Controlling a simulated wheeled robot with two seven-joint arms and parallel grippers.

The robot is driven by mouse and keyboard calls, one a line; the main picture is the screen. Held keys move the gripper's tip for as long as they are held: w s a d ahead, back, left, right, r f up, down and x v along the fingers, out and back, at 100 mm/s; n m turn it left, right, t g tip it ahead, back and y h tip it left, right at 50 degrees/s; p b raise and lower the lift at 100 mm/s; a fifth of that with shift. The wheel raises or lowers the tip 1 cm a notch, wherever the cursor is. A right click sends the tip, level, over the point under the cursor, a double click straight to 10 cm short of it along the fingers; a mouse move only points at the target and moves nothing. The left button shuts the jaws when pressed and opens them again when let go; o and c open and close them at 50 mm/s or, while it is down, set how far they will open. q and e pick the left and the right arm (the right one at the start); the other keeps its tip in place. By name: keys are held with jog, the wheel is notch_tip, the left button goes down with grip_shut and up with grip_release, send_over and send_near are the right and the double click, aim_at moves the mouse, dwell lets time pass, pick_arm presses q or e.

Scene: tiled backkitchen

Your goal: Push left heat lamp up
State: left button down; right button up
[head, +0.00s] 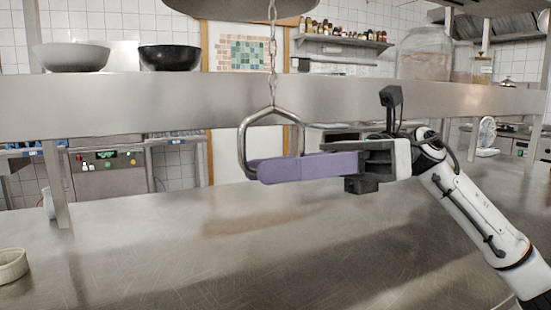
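The left heat lamp (240,8) hangs at the top centre, with only the lower part of its dark shade in view. A chain (273,50) runs down in front of it to a rounded triangular metal handle (272,112). My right gripper (275,170) reaches in from the right with its purple fingers level at the handle's lower part. The front finger covers part of the handle's bottom, and the other finger shows just behind it. Whether the fingers are closed on the bar is hidden. My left gripper is not in view.
A steel shelf (200,108) crosses behind the handle, carrying a grey bowl (70,57), a black bowl (170,58) and a large glass jar (425,55). Another lamp shade (485,8) hangs at upper right. The steel counter (200,260) below is mostly clear.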

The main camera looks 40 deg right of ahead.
jog(key=shift+a, duration=0.25)
jog(key=shift+w, duration=0.1)
jog(key=shift+c, duration=0.3)
grip_shut()
